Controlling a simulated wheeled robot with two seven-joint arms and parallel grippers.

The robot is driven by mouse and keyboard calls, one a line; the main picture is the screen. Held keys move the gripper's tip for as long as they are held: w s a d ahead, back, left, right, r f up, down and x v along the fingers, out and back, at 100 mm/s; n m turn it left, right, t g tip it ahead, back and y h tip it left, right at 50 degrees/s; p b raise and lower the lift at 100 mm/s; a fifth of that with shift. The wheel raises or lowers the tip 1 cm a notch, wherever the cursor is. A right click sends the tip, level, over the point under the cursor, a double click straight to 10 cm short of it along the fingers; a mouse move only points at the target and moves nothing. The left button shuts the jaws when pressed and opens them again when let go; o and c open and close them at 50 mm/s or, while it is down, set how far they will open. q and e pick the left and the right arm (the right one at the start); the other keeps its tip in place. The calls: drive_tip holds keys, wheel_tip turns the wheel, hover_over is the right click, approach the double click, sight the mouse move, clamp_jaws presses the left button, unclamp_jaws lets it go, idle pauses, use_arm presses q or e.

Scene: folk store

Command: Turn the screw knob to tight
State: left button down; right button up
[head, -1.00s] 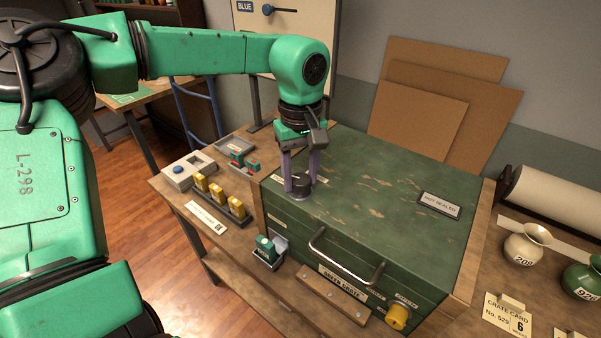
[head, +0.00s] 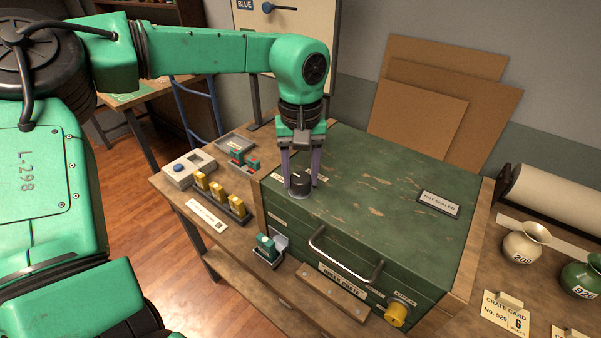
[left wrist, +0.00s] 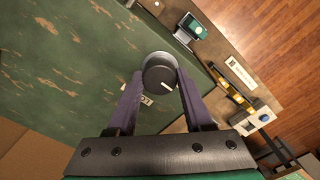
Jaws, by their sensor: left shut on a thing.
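The screw knob (head: 299,183) is a dark round knob with a pale pointer line, on the near left part of the green crate's lid (head: 370,190). My left gripper (head: 301,180) comes down from above and is shut on it, one purple finger on each side. In the left wrist view the knob (left wrist: 160,73) sits between the fingertips, its pale line pointing to the lower right. A small label lies beside the knob, partly hidden by a finger and too small to read. My right gripper is not in view.
A metal handle (head: 345,259) and a yellow knob (head: 396,313) stick out from the crate's front. A "NOT SEALED" plate (head: 439,204) lies on the lid. Yellow blocks (head: 218,194) stand on the bench at left; vases (head: 526,243) stand at right.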

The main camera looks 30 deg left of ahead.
sight(301, 177)
use_arm(q)
drive_tip(key=shift+c, duration=1.5)
unclamp_jaws()
wheel_tip(301, 177, up, 15)
drive_tip(key=shift+f, duration=0.15)
